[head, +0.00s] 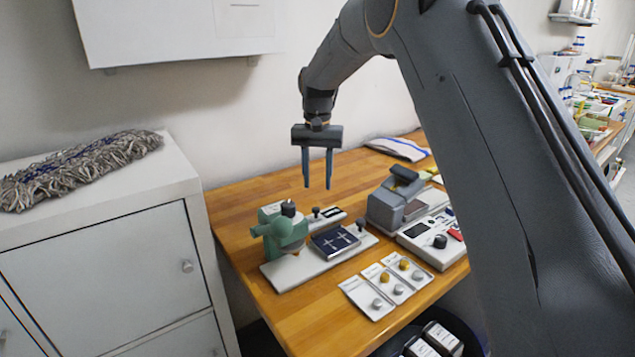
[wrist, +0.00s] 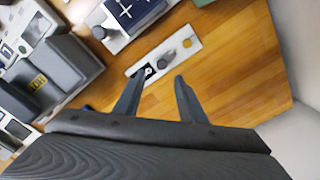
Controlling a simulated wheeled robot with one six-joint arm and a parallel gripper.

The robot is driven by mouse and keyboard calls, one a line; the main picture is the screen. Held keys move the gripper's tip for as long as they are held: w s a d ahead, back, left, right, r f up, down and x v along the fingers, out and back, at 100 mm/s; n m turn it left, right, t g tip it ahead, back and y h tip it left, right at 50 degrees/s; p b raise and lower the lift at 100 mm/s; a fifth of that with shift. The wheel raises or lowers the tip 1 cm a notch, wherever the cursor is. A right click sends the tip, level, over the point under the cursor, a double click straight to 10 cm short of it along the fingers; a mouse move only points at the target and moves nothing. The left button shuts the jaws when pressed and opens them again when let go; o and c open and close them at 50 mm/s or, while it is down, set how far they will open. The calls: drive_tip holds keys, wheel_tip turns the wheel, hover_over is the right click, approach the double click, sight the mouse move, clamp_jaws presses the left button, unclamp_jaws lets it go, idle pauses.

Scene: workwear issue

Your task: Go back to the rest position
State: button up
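My gripper (head: 317,186) hangs above the back part of the wooden table (head: 242,205), pointing down. Its two fingers are apart with nothing between them. In the wrist view my gripper (wrist: 157,88) also shows open and empty. Below it, past the fingertips, lies a small white plate with knobs (wrist: 165,62). A green device (head: 281,232) and a dark blue pad with white crosses (head: 334,241) sit on a white base plate (head: 285,279) on the table. The gripper is clear of all of them.
A grey machine (head: 390,204) and a control box with a black knob (head: 436,241) stand to the right. White cards with buttons (head: 367,298) lie at the front. A white cabinet (head: 105,258) bears a grey mop head (head: 80,168). A wall cabinet (head: 175,30) hangs above.

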drive_tip(key=s+d+f, duration=0.2)
drive_tip(key=s+d, duration=0.3)
drive_tip(key=s, duration=0.6)
drive_tip(key=s+d+f+n+t, duration=0.1)
drive_tip(key=s+d, duration=0.5)
drive_tip(key=s, duration=0.6)
drive_tip(key=s+d+f+n, duration=0.1)
drive_tip(key=s+d+f, duration=0.2)
drive_tip(key=s+d, duration=0.3)
drive_tip(key=s, duration=0.5)
drive_tip(key=shift+s+d+f, duration=0.15)
drive_tip(key=shift+s+d, duration=0.1)
drive_tip(key=shift+s, duration=0.1)
drive_tip(key=shift+c, duration=0.7)
drive_tip(key=shift+a, duration=0.1)
